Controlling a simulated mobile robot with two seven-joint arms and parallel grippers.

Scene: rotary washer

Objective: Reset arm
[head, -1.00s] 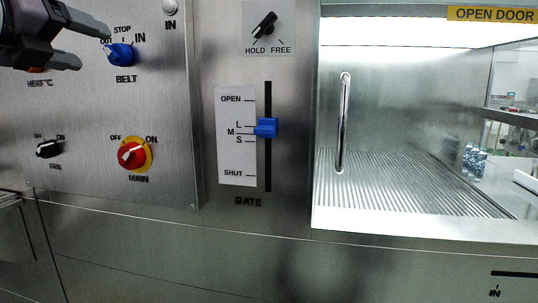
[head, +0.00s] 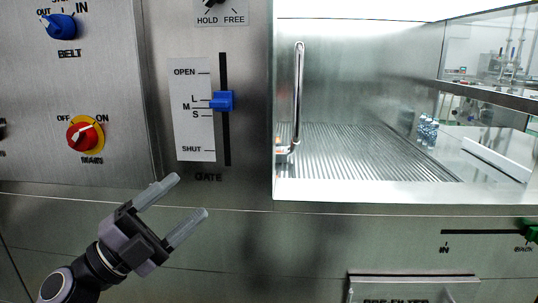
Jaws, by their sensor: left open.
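My left gripper (head: 187,197) is open and empty, its two grey fingers apart and pointing up and right. It shows at lower left, in front of the steel panel below the control plate, and I see no contact with anything. The blue BELT knob (head: 61,26) at upper left has its pointer toward OUT. The red MAIN knob (head: 84,135) on its yellow ring lies below it. The blue GATE slider (head: 221,101) stands near the L and M marks. My right gripper is not in view.
A vertical metal handle (head: 298,95) stands at the left of the bright washer opening with its ribbed floor (head: 365,155). A green slider handle (head: 530,232) sits at the right edge. A lower panel (head: 414,291) is cut off at the bottom. Clear bottles (head: 427,131) stand behind glass.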

